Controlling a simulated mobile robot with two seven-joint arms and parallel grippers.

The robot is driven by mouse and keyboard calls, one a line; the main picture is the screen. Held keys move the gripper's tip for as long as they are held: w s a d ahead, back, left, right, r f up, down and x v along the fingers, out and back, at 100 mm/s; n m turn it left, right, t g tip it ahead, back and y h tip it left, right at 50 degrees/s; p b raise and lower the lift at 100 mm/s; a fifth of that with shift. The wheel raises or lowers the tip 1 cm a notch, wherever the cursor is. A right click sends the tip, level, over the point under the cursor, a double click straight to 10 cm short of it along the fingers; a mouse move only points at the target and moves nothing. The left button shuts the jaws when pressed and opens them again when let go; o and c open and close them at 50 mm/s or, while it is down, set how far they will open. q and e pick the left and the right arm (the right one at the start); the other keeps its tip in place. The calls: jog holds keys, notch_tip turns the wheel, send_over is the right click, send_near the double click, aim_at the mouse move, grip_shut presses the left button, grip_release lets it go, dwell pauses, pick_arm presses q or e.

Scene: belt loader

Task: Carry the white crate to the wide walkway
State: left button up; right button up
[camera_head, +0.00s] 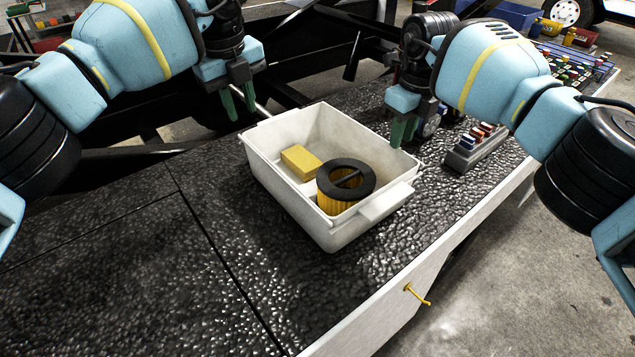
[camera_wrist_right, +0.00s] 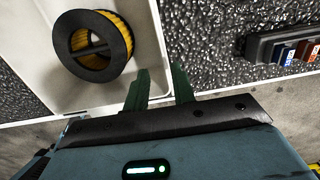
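The white crate (camera_head: 285,205) stands upright on a black textured surface (camera_head: 130,265). It holds a yellow block (camera_head: 300,162) and a yellow cylinder with a black ring top (camera_head: 345,182). My left gripper (camera_head: 240,103) hangs with fingers apart, empty, above the crate's far left corner. My right gripper (camera_head: 402,133) is empty near the crate's far right corner, fingers pointing down. The right wrist view shows its green fingers apart (camera_wrist_right: 160,88), with the crate's edge (camera_wrist_right: 152,30) running toward the gap. Contact with the crate cannot be told. I cannot identify the wide walkway.
A grey holder with small coloured pieces (camera_head: 476,148) stands right of the crate. More coloured items (camera_head: 575,70) lie further back. A yellow lever (camera_head: 417,295) sticks out of the white front side (camera_head: 380,310). The surface left of the crate is clear.

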jog(key=shift+s+r, duration=0.15)
jog(key=shift+r, duration=2.05)
jog(key=shift+d+f, duration=0.1)
jog(key=shift+d, duration=0.05)
